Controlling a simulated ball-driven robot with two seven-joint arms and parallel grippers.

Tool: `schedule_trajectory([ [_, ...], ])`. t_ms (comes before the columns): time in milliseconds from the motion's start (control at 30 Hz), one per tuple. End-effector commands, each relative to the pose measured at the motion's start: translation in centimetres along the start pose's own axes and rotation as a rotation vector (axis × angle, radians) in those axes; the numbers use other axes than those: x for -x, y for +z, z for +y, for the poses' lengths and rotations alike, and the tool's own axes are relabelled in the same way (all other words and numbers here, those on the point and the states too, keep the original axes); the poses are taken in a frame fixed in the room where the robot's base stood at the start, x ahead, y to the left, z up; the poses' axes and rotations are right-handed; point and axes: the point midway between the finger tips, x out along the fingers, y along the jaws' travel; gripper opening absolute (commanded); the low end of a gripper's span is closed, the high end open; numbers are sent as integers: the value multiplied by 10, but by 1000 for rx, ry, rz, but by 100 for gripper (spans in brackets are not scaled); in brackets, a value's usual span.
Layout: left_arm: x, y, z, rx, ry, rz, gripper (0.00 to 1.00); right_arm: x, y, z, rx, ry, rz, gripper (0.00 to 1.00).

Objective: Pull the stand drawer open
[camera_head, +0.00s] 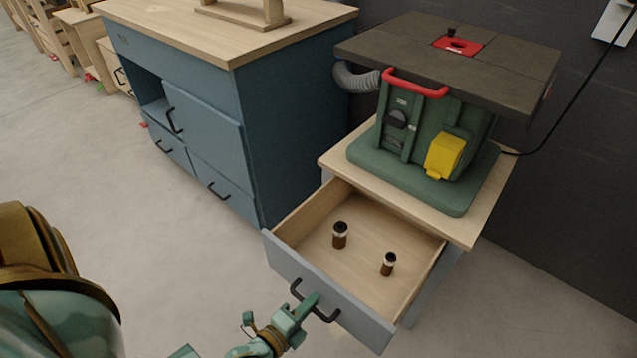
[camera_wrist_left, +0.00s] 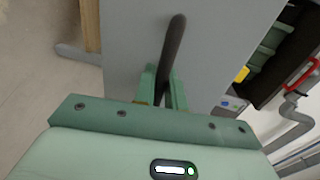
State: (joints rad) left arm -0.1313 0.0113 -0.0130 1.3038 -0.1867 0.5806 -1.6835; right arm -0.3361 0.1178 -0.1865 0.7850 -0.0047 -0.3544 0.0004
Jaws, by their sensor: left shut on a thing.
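The stand drawer (camera_head: 335,297) has a grey-blue front and a pale wood inside, and it stands well open below the stand's wooden top. Its dark bar handle (camera_head: 296,289) is on the front face. My left gripper (camera_head: 306,304) is shut on the handle at its middle. In the left wrist view the two green fingers (camera_wrist_left: 166,90) close around the dark handle (camera_wrist_left: 174,45), with the drawer front (camera_wrist_left: 130,40) behind. Two small brown bottles stand upright in the drawer, one to the left (camera_head: 340,236) and one to the right (camera_head: 388,265). My right gripper is not in view.
A green machine (camera_head: 420,150) with a dark table top stands on the stand (camera_head: 465,222). A blue workbench (camera_head: 285,130) with a wooden top stands to the left, close to the drawer. The grey floor (camera_head: 180,260) before the drawer is clear.

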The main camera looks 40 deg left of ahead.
Motion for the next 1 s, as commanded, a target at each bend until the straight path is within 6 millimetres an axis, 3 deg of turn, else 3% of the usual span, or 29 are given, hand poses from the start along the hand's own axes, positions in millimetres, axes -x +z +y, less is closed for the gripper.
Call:
schedule_trajectory([
  [233,17,-1,5,0,5,1,0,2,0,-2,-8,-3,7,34],
  [700,20,-1,6,-1,6,1,0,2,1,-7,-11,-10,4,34],
  [733,20,-1,6,-1,6,1,18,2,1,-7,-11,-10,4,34],
  [1000,19,0,5,-1,3,0,18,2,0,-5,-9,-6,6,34],
])
